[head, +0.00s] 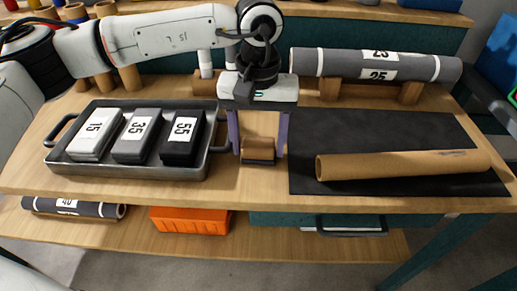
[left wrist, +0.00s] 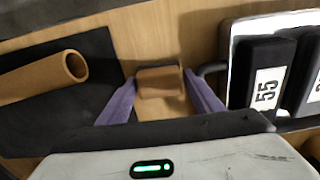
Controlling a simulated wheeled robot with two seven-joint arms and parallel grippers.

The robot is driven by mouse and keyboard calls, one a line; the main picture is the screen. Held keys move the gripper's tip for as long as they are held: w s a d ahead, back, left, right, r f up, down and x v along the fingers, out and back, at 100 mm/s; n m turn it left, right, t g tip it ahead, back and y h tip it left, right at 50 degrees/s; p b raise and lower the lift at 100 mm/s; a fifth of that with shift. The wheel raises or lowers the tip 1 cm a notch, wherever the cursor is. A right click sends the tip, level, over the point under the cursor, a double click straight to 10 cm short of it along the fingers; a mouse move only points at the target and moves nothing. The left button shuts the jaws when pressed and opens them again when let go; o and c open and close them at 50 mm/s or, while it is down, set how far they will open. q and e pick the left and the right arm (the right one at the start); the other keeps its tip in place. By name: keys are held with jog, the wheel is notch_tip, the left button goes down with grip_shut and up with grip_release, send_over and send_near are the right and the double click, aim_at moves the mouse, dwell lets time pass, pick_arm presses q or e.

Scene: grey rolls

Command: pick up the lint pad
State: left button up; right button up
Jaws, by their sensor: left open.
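The lint pad looks like a small block with a brown top and a dark base (head: 259,150). It stands on the wooden table between the metal tray and the black mat. My left gripper (head: 258,155) comes down from above, open, with one purple finger on each side of the pad. In the left wrist view the pad's brown top (left wrist: 160,82) shows between the two spread fingers. I cannot tell whether either finger touches it. The fingers of my right gripper do not show.
A metal tray (head: 140,172) with blocks marked 15, 35 and 55 stands close on the left. A brown roll (head: 400,164) lies on the black mat (head: 310,135) at right. A grey roll (head: 375,65) rests on wooden supports behind. An orange bin (head: 190,220) is on the lower shelf.

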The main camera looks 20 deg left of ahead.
aim_at(258, 143)
pick_arm(q)
jog(key=shift+f, duration=0.3)
jog(key=c, duration=0.7)
notch_tip(258, 143, up, 10)
jog(key=shift+r+p, duration=0.1)
jog(key=shift+p, duration=0.3)
jog(key=o, duration=0.5)
jog(key=c, duration=0.4)
jog(key=shift+s, duration=0.1)
